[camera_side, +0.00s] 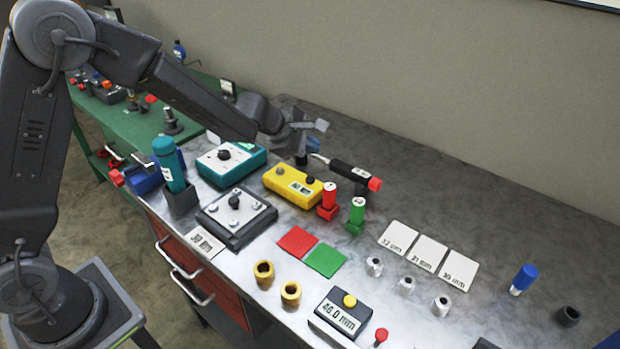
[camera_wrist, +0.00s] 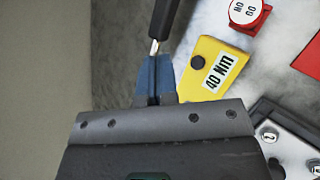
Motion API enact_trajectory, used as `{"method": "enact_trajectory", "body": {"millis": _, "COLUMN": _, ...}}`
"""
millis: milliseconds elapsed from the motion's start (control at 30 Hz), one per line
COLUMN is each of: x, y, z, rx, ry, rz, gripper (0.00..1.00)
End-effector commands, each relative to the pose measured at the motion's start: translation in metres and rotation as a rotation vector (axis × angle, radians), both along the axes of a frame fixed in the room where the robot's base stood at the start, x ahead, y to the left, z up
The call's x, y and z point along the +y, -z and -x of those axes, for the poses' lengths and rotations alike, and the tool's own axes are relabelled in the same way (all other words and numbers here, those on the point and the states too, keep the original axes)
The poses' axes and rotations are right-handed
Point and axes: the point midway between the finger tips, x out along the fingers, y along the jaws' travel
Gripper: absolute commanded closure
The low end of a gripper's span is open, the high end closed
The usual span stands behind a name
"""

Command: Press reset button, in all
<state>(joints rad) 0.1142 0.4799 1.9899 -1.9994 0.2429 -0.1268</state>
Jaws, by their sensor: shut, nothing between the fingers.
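My gripper (camera_side: 302,157) is shut and empty, pointing down behind the yellow box. In the wrist view its blue fingers (camera_wrist: 154,62) are together. The fingertips are left of this box there. A dark grey gauge (camera_side: 338,313) reading 46.0 mm carries a yellow button (camera_side: 349,300), far from my gripper. A teal box (camera_side: 230,165) has a dark knob (camera_side: 223,155). I cannot tell which is the reset button.
A black tool with a red end (camera_side: 355,176) lies close to my fingertips. Red (camera_side: 328,201) and green (camera_side: 356,215) holders stand beside the yellow box. A grey block with several studs (camera_side: 236,217), brass rings and white cards (camera_side: 430,253) are in front. The back right bench is clear.

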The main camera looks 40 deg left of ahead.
Motion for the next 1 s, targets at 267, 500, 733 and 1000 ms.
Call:
{"method": "enact_trajectory", "body": {"millis": 267, "x": -0.001, "y": 0.036, "z": 0.000, "rx": 0.002, "ry": 0.000, "rz": 0.001, "gripper": 1.00}}
{"method": "enact_trajectory", "body": {"millis": 500, "x": 0.000, "y": 0.055, "z": 0.000, "rx": 0.000, "ry": 0.001, "rz": 0.001, "gripper": 1.00}}
{"method": "enact_trajectory", "body": {"millis": 733, "x": 0.000, "y": 0.058, "z": 0.000, "rx": -0.002, "ry": 0.001, "rz": 0.000, "gripper": 1.00}}
{"method": "enact_trajectory", "body": {"millis": 1000, "x": 0.000, "y": 0.058, "z": 0.000, "rx": -0.002, "ry": 0.001, "rz": 0.000, "gripper": 1.00}}
